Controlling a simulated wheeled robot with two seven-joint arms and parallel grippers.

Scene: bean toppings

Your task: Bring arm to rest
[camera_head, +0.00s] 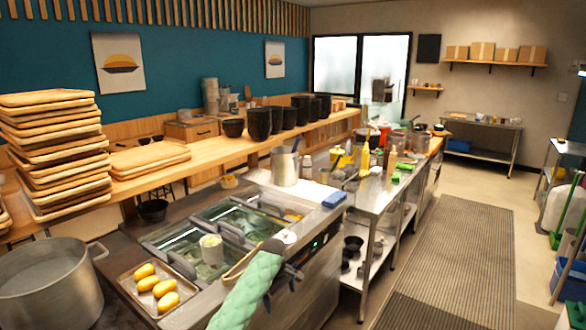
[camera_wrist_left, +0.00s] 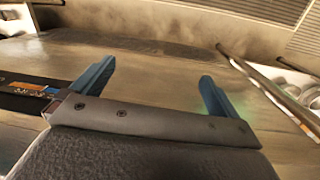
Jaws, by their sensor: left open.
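My left arm in its green quilted sleeve (camera_head: 245,290) comes up from the bottom edge of the head view. My left gripper (camera_head: 293,274) is small and partly hidden there, close to the front of the metal counter. In the left wrist view my left gripper (camera_wrist_left: 157,88) shows two blue fingers spread wide apart with nothing between them. A blurred brownish metal surface (camera_wrist_left: 170,60) lies beyond the fingers. My right arm and gripper are not in view.
The counter's sunken glass-covered bins (camera_head: 222,228) and a tray of yellow oval items (camera_head: 130,290) lie beside the arm. A large pot (camera_head: 45,285) stands at left. A prep table (camera_head: 372,205) holds bottles. The striped floor mat (camera_head: 455,245) at right is clear.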

